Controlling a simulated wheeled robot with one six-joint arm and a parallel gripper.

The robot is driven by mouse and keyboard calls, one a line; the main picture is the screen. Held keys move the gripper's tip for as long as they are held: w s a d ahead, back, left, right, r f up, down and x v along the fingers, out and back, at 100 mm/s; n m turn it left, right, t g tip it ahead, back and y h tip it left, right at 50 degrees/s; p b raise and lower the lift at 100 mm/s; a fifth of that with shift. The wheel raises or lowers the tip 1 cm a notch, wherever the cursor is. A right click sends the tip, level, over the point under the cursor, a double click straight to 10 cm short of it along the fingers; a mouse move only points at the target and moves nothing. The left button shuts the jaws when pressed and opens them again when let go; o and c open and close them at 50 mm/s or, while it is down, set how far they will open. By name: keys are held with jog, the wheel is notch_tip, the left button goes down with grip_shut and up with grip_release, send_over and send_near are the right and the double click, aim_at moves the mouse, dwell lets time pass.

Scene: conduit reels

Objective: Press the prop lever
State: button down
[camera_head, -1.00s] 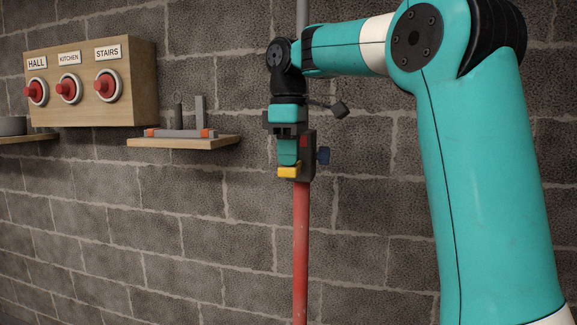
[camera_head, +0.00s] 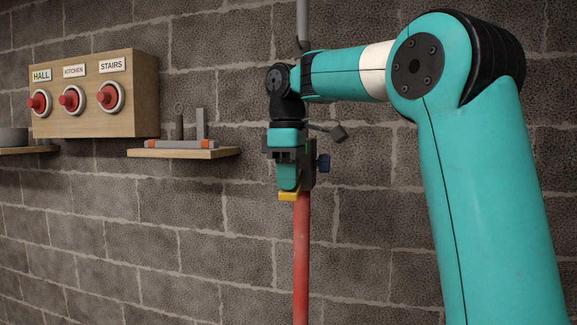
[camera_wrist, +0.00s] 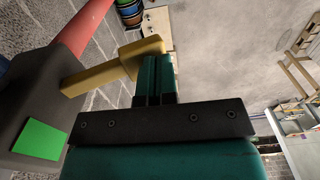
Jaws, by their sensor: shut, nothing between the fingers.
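The yellow lever (camera_head: 289,197) sticks out of the block below my gripper (camera_head: 288,188) and slopes down. The wrist view shows the lever (camera_wrist: 98,76) running from the dark block (camera_wrist: 45,105) to a wider end at my fingertips (camera_wrist: 158,64). My gripper is shut and empty, its tips against or very close to the lever's end. A green patch (camera_wrist: 40,139) shows on the block.
A wooden panel (camera_head: 140,95) with several red buttons labelled HALL, KITCHEN and STAIRS hangs on the block wall at left. A wooden shelf (camera_head: 185,154) with grey pieces sits right of it. A grey rod (camera_head: 302,20) is above my wrist.

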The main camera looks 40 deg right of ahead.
jog(key=shift+r, duration=0.1)
jog(key=shift+r+p, duration=0.7)
jog(key=shift+p, duration=0.1)
jog(key=shift+r, duration=0.3)
notch_tip(320, 180, up, 13)
jog(key=s+a+p, duration=0.1)
jog(key=a+p, duration=0.1)
jog(key=p, duration=0.6)
jog(key=shift+s, duration=0.25)
jog(key=shift+r, duration=0.1)
